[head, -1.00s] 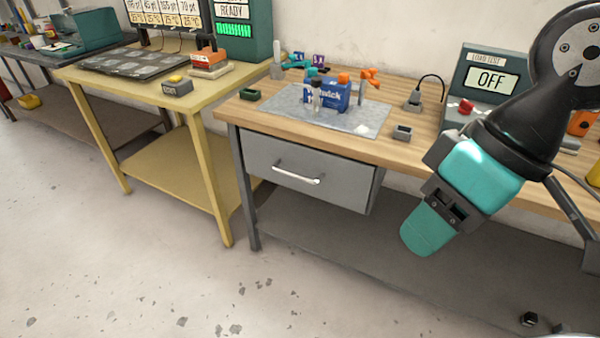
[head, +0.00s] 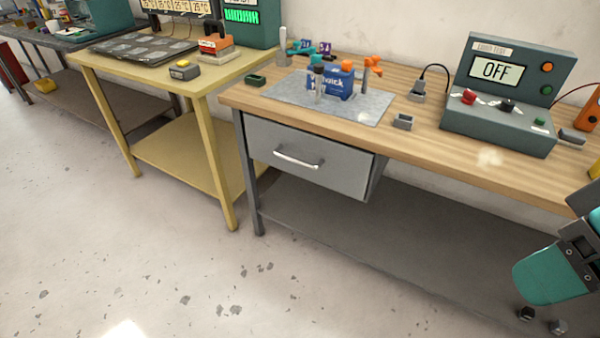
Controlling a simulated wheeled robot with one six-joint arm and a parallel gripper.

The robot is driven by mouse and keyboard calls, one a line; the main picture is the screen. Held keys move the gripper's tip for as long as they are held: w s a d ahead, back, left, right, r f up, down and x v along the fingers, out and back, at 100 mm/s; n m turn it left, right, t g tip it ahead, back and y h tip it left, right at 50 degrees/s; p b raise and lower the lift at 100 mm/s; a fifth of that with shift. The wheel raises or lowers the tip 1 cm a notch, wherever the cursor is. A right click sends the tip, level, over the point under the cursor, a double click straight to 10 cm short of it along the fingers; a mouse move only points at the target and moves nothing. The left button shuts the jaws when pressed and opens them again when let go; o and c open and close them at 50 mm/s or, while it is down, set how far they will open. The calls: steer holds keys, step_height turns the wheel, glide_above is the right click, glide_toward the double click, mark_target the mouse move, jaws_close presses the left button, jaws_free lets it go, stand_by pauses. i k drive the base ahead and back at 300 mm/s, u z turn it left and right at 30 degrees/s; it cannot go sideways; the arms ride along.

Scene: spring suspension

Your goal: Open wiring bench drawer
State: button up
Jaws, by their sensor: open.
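The grey drawer (head: 340,178) hangs under the left part of the wooden-topped wiring bench (head: 455,142) and looks shut. Its silver bar handle (head: 298,161) is fully visible on the front panel. My gripper (head: 550,277) is at the lower right edge of the head view, teal and black, partly cut off by the frame. It is well to the right of the drawer and lower than the bench top, apart from the handle. It is open, and I see nothing held in it.
On the bench stand a blue box (head: 339,82) on a grey mat (head: 368,107), a small grey tray (head: 403,121) and a test unit (head: 508,95) reading OFF. A yellow table (head: 205,83) stands at the left. The floor (head: 150,255) before the drawer is clear.

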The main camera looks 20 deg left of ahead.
mark_target(340, 166)
steer(key=k, duration=0.45)
steer(key=u, duration=0.65)
steer(key=i, duration=0.5)
steer(key=u, duration=0.05)
